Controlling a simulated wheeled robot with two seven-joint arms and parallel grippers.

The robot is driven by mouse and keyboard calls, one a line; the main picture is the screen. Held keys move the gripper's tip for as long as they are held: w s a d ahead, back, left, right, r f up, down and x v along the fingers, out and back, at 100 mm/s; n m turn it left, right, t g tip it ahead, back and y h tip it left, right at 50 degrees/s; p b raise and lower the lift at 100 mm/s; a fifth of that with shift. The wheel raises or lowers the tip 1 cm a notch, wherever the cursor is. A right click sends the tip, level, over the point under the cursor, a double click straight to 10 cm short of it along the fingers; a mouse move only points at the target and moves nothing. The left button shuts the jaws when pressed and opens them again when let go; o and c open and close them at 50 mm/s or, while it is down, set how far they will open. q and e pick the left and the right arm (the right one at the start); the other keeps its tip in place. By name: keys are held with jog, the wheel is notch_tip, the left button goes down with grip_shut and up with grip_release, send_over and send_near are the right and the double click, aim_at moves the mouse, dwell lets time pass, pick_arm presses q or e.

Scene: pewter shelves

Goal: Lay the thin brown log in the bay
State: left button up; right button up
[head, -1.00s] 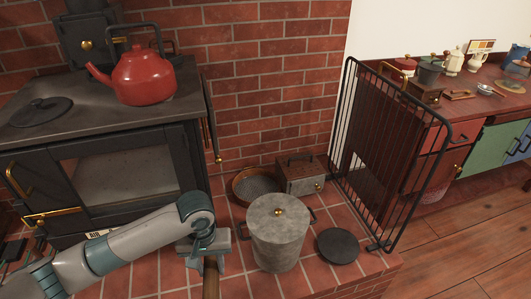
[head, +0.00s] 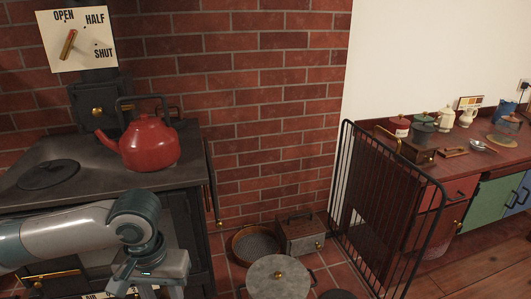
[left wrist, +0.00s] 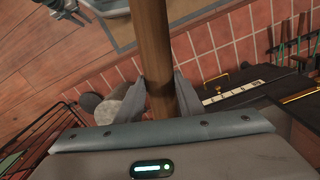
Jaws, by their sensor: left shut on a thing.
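The thin brown log (left wrist: 152,40) shows in the left wrist view, running from the top edge down between the fingers. My left gripper (left wrist: 163,95) is shut on it, with one finger on each side. In the head view my left gripper (head: 150,283) is at the bottom edge, in front of the black stove (head: 188,225). The log is hidden or out of frame there. I cannot make out which place is the bay.
A red kettle (head: 150,142) stands on the stove top. A black guard (head: 385,215) stands to the right. A dial plate (head: 77,38) hangs above the stove.

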pick_arm(q)
jog(key=shift+f, duration=0.1)
jog(key=s+f, duration=0.4)
jog(key=f, duration=1)
jog(key=shift+f, duration=0.4)
